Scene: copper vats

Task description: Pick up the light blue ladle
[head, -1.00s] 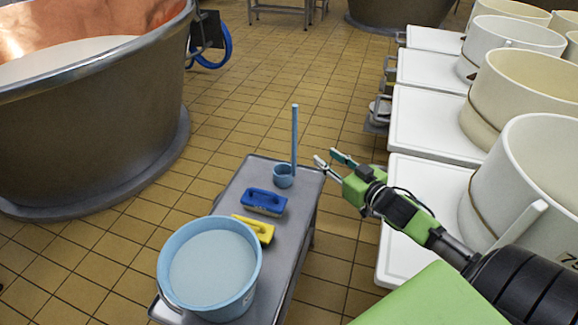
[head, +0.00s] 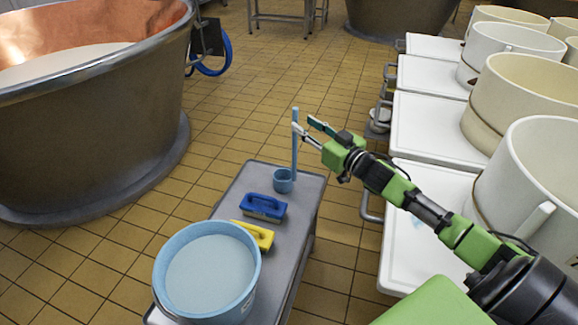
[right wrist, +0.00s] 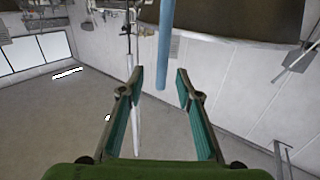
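The light blue ladle stands on the grey table in the head view, with its round cup (head: 284,181) at the bottom and its long handle (head: 295,150) upright. My right gripper (head: 303,127) is at the upper part of the handle, coming from the right. In the right wrist view the gripper (right wrist: 158,78) is open, its two fingers apart. The blue handle (right wrist: 165,45) shows between and beyond the fingertips, and I see no contact. My left gripper is not in view.
The grey table (head: 240,184) also holds a blue brush (head: 264,207), a yellow brush (head: 255,235) and a light blue bucket (head: 208,272). A copper vat (head: 90,120) stands at left. White tables (head: 436,122) with cream tubs (head: 515,100) line the right. Tiled floor lies between.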

